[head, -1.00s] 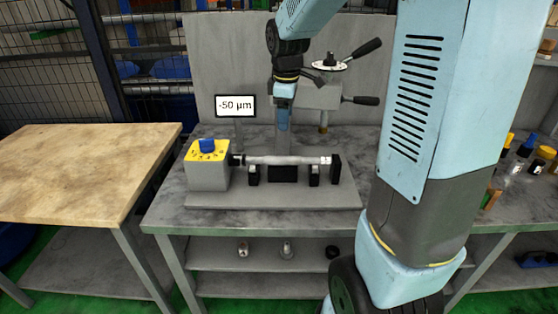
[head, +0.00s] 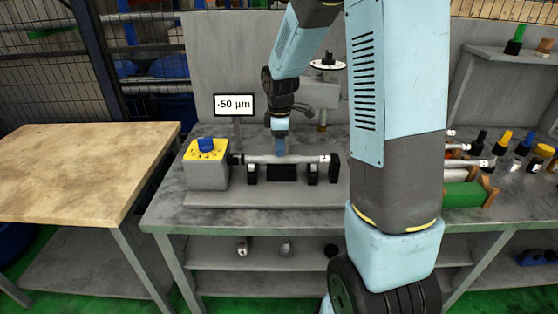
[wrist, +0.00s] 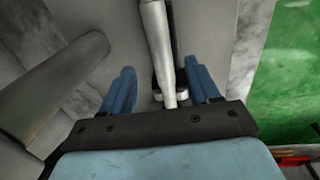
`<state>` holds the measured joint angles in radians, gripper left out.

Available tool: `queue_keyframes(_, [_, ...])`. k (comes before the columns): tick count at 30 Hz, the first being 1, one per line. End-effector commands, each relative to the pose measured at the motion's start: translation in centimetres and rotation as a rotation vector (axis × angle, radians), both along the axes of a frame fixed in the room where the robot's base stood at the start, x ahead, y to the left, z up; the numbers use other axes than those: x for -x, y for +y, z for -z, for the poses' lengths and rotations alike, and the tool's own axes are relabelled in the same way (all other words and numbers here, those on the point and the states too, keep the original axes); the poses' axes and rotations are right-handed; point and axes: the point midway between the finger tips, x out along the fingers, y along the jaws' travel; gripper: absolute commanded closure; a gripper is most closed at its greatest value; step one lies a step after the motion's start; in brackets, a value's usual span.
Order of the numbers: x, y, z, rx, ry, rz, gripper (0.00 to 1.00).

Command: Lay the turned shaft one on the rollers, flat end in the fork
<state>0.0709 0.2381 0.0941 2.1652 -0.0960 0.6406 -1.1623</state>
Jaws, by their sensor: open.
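A grey turned shaft (head: 262,159) lies level across the black roller supports (head: 313,174) of the grinder, between the yellow-topped headstock box (head: 206,172) and a black end block (head: 335,168). Its left end meets a dark piece beside the box; I cannot make out how the flat sits in the fork. My gripper (head: 281,153) points down at the shaft's middle. In the wrist view my gripper (wrist: 161,88) is open, with one blue finger on each side of the shaft (wrist: 158,35) and gaps between.
A sign reading -50 µm (head: 234,105) stands behind the headstock. The grinder column with a round dial (head: 327,64) is behind my arm. The wooden table (head: 80,170) at left is bare.

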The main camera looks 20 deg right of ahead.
Motion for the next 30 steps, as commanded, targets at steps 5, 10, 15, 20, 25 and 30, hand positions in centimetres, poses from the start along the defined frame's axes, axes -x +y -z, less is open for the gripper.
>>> queue_keyframes(5, [-0.1,-0.1,1.4,0.0,0.003,0.0,0.39])
queue_keyframes(10, [-0.2,-0.3,3.8,0.0,0.003,0.0,0.39])
queue_keyframes(15, [-0.4,-0.3,5.1,0.0,0.001,0.0,0.39])
queue_keyframes(20, [-0.4,-0.3,5.3,0.0,0.0,0.001,0.39])
queue_keyframes(25, [-0.4,-0.3,5.3,0.0,0.0,0.0,0.46])
queue_keyframes(30, [-0.4,-0.3,5.3,0.0,0.0,0.0,0.62])
